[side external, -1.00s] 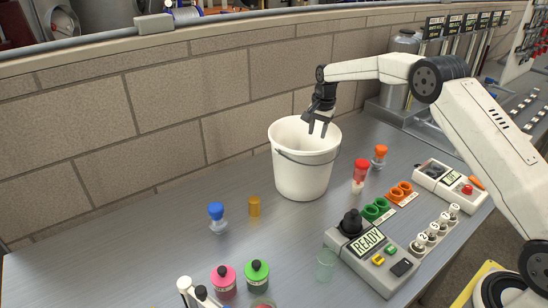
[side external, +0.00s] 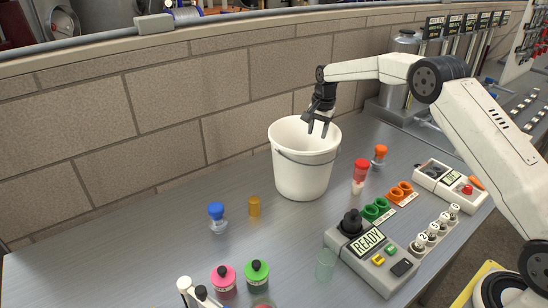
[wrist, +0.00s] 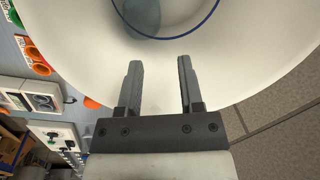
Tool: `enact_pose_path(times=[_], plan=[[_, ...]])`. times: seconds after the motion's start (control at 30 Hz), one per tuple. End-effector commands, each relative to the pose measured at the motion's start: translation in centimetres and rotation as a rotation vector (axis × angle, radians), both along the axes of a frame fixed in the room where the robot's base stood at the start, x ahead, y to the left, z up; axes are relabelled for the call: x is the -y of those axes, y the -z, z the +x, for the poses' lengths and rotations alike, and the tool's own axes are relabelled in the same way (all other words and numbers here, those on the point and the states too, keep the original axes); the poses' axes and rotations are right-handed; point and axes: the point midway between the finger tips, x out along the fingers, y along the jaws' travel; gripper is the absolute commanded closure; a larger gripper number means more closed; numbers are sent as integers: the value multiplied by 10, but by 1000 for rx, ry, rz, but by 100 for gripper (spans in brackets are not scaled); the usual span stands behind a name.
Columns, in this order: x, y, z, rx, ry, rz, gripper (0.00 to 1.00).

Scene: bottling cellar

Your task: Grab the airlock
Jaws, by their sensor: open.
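My gripper (side external: 317,130) points down over the mouth of the white bucket (side external: 300,178), its jaws open and empty. In the wrist view my gripper (wrist: 160,66) has its two fingers apart over the pale inside of the bucket (wrist: 215,62). Small clear pieces with coloured caps stand on the bench outside the bucket: a blue-capped one (side external: 217,217), a red-capped one (side external: 360,177) and an orange-capped one (side external: 380,156). I cannot tell which is the airlock. A bluish round shape (wrist: 142,18) shows inside the bucket, partly cut off; I cannot tell what it is.
A control box (side external: 372,255) reading READY, green rings (side external: 376,209) and orange rings (side external: 399,192) lie right of the bucket. A block wall (side external: 170,110) runs behind. The bench's left side is clear.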

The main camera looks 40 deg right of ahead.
Motion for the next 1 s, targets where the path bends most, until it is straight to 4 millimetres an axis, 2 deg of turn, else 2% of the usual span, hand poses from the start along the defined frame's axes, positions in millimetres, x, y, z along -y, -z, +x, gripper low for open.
enact_pose_path(times=[0.03,0.13,0.17,0.47,1.0], plan=[[0,0,0,0,0,0,33],[0,0,0,0,0,0,1],[0,0,0,0,0,0,0],[0,-5,0,1,0,0,0],[0,-93,1,3,0,-1,0]])
